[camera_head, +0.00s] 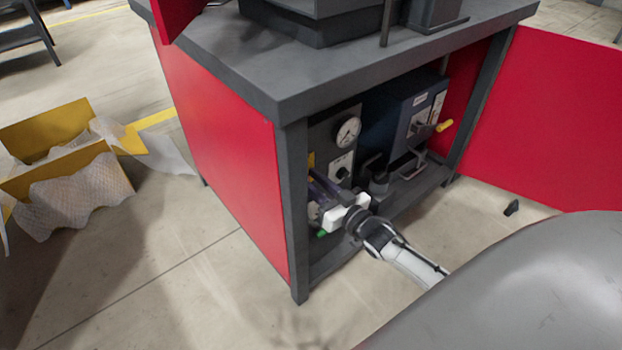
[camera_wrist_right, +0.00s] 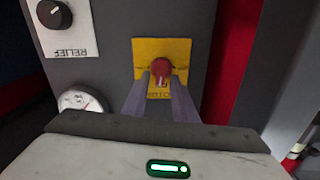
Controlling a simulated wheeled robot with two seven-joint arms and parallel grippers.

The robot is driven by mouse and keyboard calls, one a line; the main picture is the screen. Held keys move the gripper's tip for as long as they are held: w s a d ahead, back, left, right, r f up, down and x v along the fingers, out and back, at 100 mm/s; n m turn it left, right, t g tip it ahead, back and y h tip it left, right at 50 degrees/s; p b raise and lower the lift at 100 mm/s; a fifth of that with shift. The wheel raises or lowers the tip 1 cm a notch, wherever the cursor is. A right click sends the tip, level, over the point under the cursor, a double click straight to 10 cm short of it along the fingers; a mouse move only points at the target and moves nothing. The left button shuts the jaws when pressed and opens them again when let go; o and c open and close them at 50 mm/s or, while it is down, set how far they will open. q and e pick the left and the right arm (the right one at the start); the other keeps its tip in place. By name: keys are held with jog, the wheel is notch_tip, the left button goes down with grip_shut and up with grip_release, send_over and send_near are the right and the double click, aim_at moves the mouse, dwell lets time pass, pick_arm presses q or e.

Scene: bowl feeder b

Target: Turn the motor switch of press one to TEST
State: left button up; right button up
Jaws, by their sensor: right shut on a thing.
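The motor switch is a red knob (camera_wrist_right: 162,67) on a yellow plate (camera_wrist_right: 184,48) in the right wrist view. The plate's lettering is partly covered and hard to read. My right gripper (camera_wrist_right: 162,84) has one finger on each side of the knob and is shut on it. In the head view my right gripper (camera_head: 317,180) reaches into the open cabinet under the press, at the left grey panel (camera_head: 322,137). The knob is hidden there behind the gripper, with only a bit of yellow plate showing. My left gripper is not in view.
A round gauge (camera_head: 347,131) and a black RELIEF knob (camera_wrist_right: 54,13) sit beside the switch. The cabinet's grey front post (camera_head: 293,200) is close left. A red door (camera_head: 555,115) stands open at right.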

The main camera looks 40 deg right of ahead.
pick_arm(q)
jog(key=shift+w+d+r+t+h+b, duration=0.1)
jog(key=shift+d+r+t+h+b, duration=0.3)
jog(key=shift+b, duration=0.5)
pick_arm(e)
jog(key=shift+d+f+m, duration=0.25)
jog(key=shift+f+m, duration=0.05)
jog(key=shift+m, duration=2.45)
jog(key=shift+d+f+m, duration=0.2)
jog(key=shift+f+m, duration=0.05)
jog(key=shift+m, duration=2.45)
jog(key=shift+d+f+m, duration=0.25)
jog(key=shift+f+m, duration=0.05)
jog(key=shift+m, duration=2.45)
jog(key=o, duration=0.7)
